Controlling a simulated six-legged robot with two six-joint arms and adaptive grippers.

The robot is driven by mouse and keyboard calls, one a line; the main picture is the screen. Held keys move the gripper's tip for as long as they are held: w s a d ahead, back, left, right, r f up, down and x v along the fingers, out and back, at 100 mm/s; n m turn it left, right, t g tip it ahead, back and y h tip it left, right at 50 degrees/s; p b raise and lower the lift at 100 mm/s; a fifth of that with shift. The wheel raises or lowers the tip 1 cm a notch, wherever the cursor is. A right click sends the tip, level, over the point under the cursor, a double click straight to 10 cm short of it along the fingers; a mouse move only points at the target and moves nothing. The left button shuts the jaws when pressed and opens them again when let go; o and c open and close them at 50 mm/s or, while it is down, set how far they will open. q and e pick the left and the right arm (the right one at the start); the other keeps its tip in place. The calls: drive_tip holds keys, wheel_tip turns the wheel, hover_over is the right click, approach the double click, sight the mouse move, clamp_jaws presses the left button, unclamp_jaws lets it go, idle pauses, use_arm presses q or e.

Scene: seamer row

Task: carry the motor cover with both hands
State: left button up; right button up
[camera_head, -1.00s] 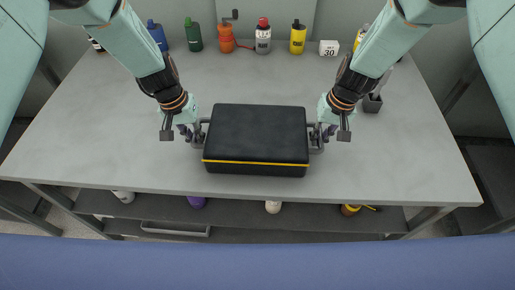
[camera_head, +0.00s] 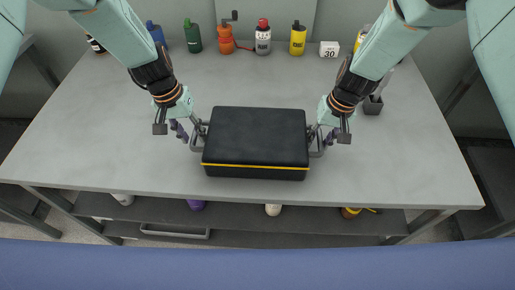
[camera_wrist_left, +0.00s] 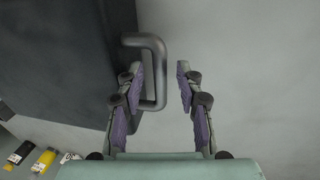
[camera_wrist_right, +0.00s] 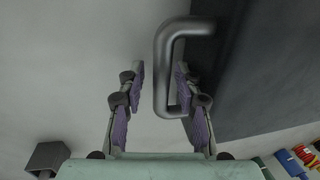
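The motor cover (camera_head: 256,140) is a black box with a yellow stripe, flat on the grey table, with a grey U-shaped handle at each end. My left gripper (camera_head: 183,131) is at its left handle (camera_head: 197,140). In the left wrist view the fingers (camera_wrist_left: 160,88) are open, with the handle bar (camera_wrist_left: 158,65) between them in the picture, touching neither side clearly. My right gripper (camera_head: 328,135) is at the right handle (camera_head: 318,146). In the right wrist view its fingers (camera_wrist_right: 160,90) are open, the bar (camera_wrist_right: 161,70) between them, nearer the right finger.
Several bottles, including a green one (camera_head: 193,36) and a yellow one (camera_head: 298,40), line the back of the table (camera_head: 110,150), with a white "30" block (camera_head: 329,49). A dark holder (camera_head: 373,104) stands at right. The table in front and left of the cover is clear.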

use_arm(q)
drive_tip(key=r, duration=0.4)
drive_tip(key=shift+s+a, duration=0.15)
drive_tip(key=shift+a, duration=0.2)
use_arm(e)
drive_tip(key=shift+s+r, duration=0.1)
drive_tip(key=shift+s, duration=0.05)
use_arm(q)
drive_tip(key=shift+a+r, duration=0.15)
drive_tip(key=shift+r, duration=0.45)
use_arm(e)
wheel_tip(320, 180, up, 12)
drive_tip(key=d, duration=0.2)
drive_tip(key=shift+d, duration=0.1)
